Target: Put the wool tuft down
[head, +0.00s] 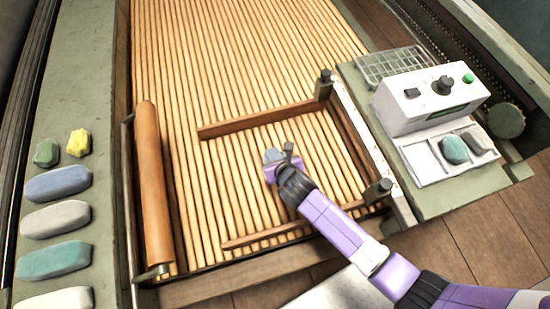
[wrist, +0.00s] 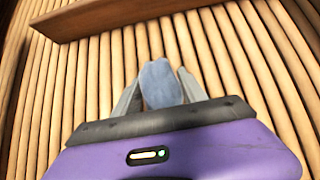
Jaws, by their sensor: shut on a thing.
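The wool tuft (wrist: 159,82) is a small blue-grey piece. It sits between the two fingers of my gripper (wrist: 160,88) in the wrist view. In the head view the tuft (head: 271,156) shows at the tip of my gripper (head: 280,158), over the slatted wooden apron (head: 200,70). The gripper is shut on the tuft, inside the area bounded by two wooden rails. I cannot tell whether the tuft touches the slats.
A wooden rail (head: 258,119) lies beyond the gripper, and another rail (head: 262,234) lies nearer. A wooden roller (head: 152,185) stands left. Coloured wool pieces (head: 58,183) lie on the left ledge. A control box (head: 430,98) and a tray (head: 431,162) with two pieces are right.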

